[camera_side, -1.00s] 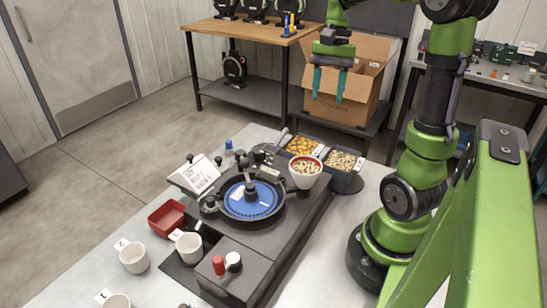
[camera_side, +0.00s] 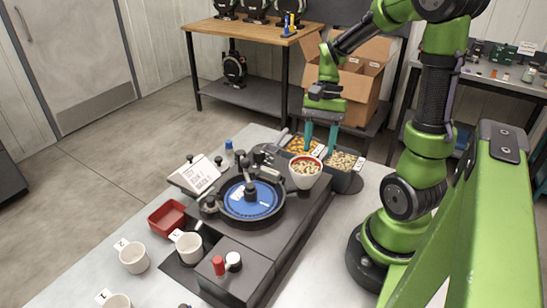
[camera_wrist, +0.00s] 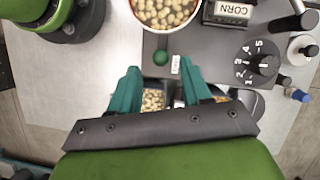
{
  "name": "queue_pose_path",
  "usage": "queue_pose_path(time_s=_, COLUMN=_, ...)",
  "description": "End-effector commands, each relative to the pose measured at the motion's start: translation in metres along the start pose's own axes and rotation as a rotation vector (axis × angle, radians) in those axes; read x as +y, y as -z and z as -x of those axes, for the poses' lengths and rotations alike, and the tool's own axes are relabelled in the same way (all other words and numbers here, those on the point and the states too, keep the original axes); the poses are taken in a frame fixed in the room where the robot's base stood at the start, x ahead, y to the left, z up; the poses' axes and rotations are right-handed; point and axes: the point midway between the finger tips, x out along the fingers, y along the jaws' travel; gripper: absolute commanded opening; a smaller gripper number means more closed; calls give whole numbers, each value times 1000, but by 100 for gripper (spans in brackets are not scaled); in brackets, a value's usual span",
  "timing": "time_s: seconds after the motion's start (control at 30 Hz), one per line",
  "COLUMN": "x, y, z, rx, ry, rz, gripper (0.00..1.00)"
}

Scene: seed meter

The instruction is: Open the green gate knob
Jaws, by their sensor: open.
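The green gate knob (camera_wrist: 161,57) is a small dark green ball on the grey machine deck in the wrist view, just below the white bowl of seeds. In the side view I cannot make it out; the bowl (camera_side: 305,171) appears to hide it. My gripper (camera_side: 321,153) is open and empty above the seed bins, behind the bowl. In the wrist view its teal fingers (camera_wrist: 161,78) point toward the knob, spread to either side, and do not touch it.
A red-rimmed bowl of seeds (camera_wrist: 167,12) and a CORN label block (camera_wrist: 229,12) stand close to the knob. A numbered dial (camera_wrist: 264,64) is at right. Seed bins (camera_side: 345,178) sit below my gripper. The blue seed disc (camera_side: 250,201), white cups (camera_side: 133,257) and red tray (camera_side: 167,217) are farther left.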

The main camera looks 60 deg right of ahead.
Motion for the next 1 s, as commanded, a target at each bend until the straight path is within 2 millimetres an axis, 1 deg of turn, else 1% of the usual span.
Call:
queue_pose_path(time_s=0.03, x=0, y=-1, z=-9, rx=-4, ry=-2, rz=0, gripper=48)
queue_pose_path(time_s=0.1, x=0, y=0, z=-18, rx=-4, ry=-2, rz=1, gripper=48)
queue_pose_path(time_s=0.2, x=0, y=0, z=-27, rx=-1, ry=-1, rz=1, gripper=48)
queue_pose_path(time_s=0.33, x=0, y=0, z=-32, rx=0, ry=0, rz=1, gripper=48)
queue_pose_path(time_s=0.57, x=0, y=0, z=-32, rx=0, ry=0, rz=1, gripper=48)
queue_pose_path(time_s=0.6, x=0, y=0, z=-32, rx=0, ry=0, rz=1, gripper=45)
queue_pose_path(time_s=0.67, x=0, y=0, z=-32, rx=0, ry=0, rz=1, gripper=36)
queue_pose_path(time_s=0.7, x=0, y=0, z=-32, rx=0, ry=0, rz=1, gripper=30)
queue_pose_path(time_s=0.9, x=0, y=0, z=-32, rx=0, ry=0, rz=1, gripper=0)
queue_pose_path(time_s=1.0, x=0, y=0, z=-32, rx=0, ry=0, rz=1, gripper=0)
